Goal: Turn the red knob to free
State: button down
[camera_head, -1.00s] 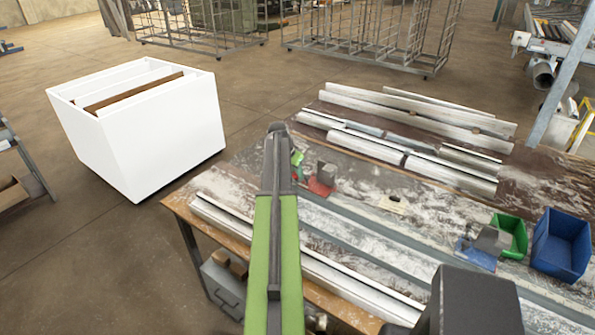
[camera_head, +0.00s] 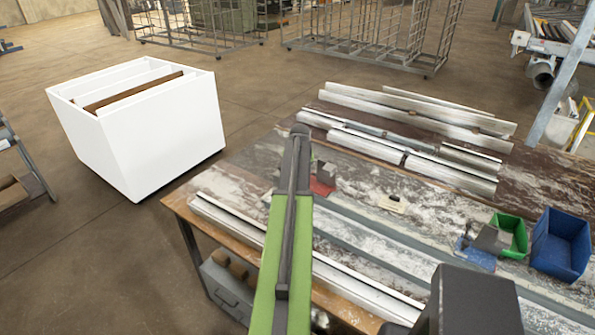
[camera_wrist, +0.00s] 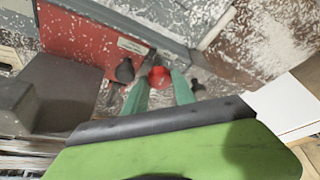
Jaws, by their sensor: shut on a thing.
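The red knob (camera_wrist: 159,76) shows in the wrist view as a round red top between the two green fingers. My gripper (camera_wrist: 161,82) is shut on it, one finger on each side. A red base plate (camera_wrist: 84,44) with a small pale label (camera_wrist: 132,46) lies beside the knob. In the head view the red clamp base (camera_head: 321,186) shows just right of my arm. The knob and my gripper's fingers are hidden behind the arm there. The knob's pointer or markings cannot be made out.
A grey block (camera_wrist: 66,90) stands by the red plate, and a dark knob-like part (camera_wrist: 125,70) is close to the left finger. Metal profiles (camera_head: 410,150) lie across the bench. A green bin (camera_head: 512,234) and a blue bin (camera_head: 562,243) are at the right.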

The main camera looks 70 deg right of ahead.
jog(key=shift+s+d+n, duration=0.1)
jog(key=shift+s+n, duration=0.1)
jog(key=shift+n, duration=0.1)
dwell(0.4)
jog(key=c, duration=1.1)
grip_release()
jog(key=shift+r, duration=0.1)
jog(key=shift+o, duration=0.2)
jog(key=p+v, duration=1.6)
jog(key=v, duration=0.1)
jog(key=shift+s, duration=0.15)
jog(key=shift+r, duration=0.15)
